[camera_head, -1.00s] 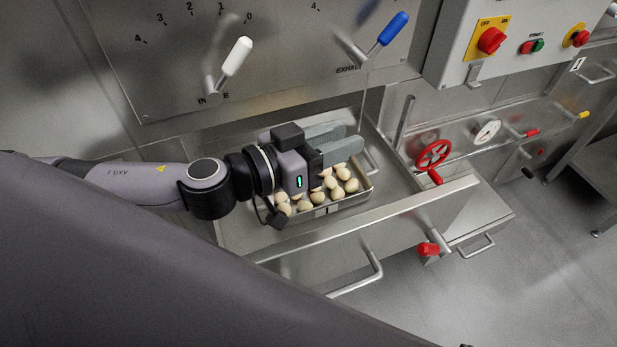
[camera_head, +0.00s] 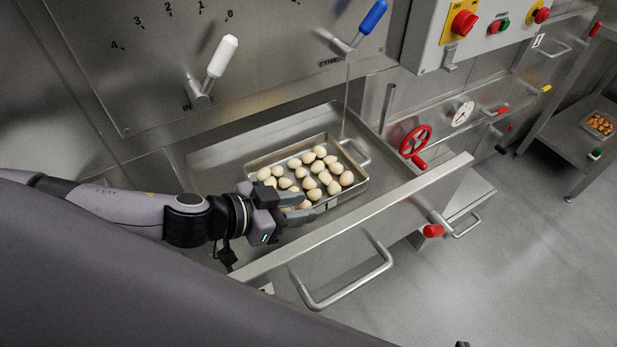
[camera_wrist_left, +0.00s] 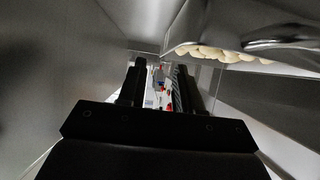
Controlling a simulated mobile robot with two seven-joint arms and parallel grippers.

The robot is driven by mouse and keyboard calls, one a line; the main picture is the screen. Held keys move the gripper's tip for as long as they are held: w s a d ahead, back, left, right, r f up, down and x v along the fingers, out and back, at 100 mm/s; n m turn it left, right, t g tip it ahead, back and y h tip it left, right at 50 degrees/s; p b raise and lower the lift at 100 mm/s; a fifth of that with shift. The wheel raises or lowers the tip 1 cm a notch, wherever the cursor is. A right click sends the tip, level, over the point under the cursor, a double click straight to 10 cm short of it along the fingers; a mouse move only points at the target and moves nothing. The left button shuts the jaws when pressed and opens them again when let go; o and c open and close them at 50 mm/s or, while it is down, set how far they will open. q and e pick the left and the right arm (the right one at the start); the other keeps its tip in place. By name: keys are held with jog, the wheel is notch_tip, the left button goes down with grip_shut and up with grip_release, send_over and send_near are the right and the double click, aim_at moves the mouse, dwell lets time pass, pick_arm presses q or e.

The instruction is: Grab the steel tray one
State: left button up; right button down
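The steel tray (camera_head: 349,192), labelled 1, sits in the open steel drawer and holds several pale round pieces (camera_head: 307,175). A loop handle (camera_head: 356,154) is at its far right end. My left gripper (camera_head: 309,206) is at the tray's near left side, its fingers apart and empty. In the head view the fingers overlap the tray's near edge, and I cannot tell whether they touch it. In the left wrist view the left gripper (camera_wrist_left: 160,85) has a clear gap between its fingers. The tray (camera_wrist_left: 190,32) and a handle (camera_wrist_left: 285,37) show at upper right there. My right gripper is not in view.
The drawer's front wall (camera_head: 400,207) with its bar handle (camera_head: 350,290) stands in front of the tray. A red handwheel (camera_head: 415,141) is at right. White (camera_head: 222,57) and blue (camera_head: 373,17) levers are on the panel above. Another tray (camera_head: 600,124) lies on a far-right shelf.

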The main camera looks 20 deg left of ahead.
aim_at(320, 203)
pick_arm(q)
jog(key=x, duration=0.4)
jog(key=shift+w+a+f, duration=0.2)
jog(key=shift+w+f, duration=0.1)
jog(key=shift+w, duration=0.25)
jog(key=shift+w+d+f, duration=0.4)
jog(key=shift+w, duration=0.1)
jog(key=shift+r, duration=0.1)
grip_shut()
